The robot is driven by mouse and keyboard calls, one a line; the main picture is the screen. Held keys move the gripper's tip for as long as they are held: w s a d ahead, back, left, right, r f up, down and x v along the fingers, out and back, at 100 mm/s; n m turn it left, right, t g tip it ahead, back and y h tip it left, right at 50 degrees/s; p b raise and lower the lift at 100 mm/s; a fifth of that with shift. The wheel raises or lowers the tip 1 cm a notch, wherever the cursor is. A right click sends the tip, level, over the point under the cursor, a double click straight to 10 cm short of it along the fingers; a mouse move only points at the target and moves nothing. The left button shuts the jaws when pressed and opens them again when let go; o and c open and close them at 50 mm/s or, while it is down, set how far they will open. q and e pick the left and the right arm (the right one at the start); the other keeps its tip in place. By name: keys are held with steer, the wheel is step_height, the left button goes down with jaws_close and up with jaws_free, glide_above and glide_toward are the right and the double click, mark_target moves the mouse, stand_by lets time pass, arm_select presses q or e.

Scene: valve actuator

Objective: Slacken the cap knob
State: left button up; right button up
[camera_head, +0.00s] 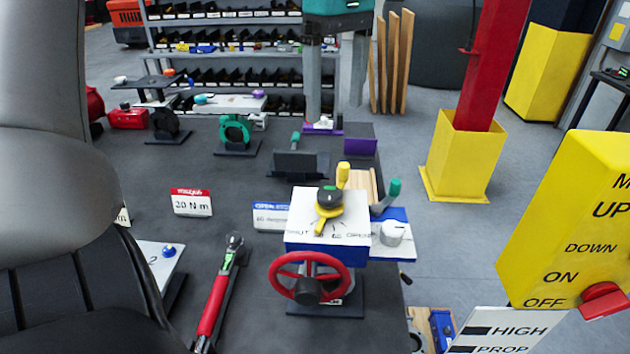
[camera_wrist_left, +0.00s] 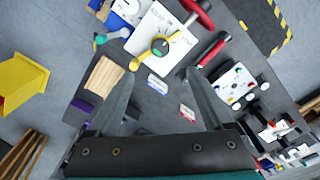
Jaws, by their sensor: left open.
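The valve actuator has a white top plate (camera_head: 302,206) on a blue body, with SHUT and OPEN marks. A dark round knob with a green ring (camera_head: 330,197), apparently the cap knob, sits on the plate above a yellow pointer lever (camera_head: 322,221). The knob also shows in the left wrist view (camera_wrist_left: 159,46). A red handwheel (camera_head: 275,275) is on the actuator's front. My left gripper (camera_wrist_left: 160,74) is open and empty, its two fingers pointing towards the actuator, apart from the knob. In the head view my left arm fills the left side; its fingertips are not shown.
A red-handled wrench (camera_head: 214,305) lies left of the actuator. A 20 N·m sign (camera_head: 192,203) stands behind. A yellow sign block (camera_head: 580,230) is at the right. Dark tabletop (camera_head: 240,180) lies bare between.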

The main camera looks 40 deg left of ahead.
arm_select(q)
glide_toward(330, 192)
step_height(330, 192, down, 7)
steer(key=shift+f, duration=0.75)
arm_select(e)
steer(key=shift+d, duration=0.45)
steer(key=shift+d, duration=0.15)
arm_select(q)
jaws_close()
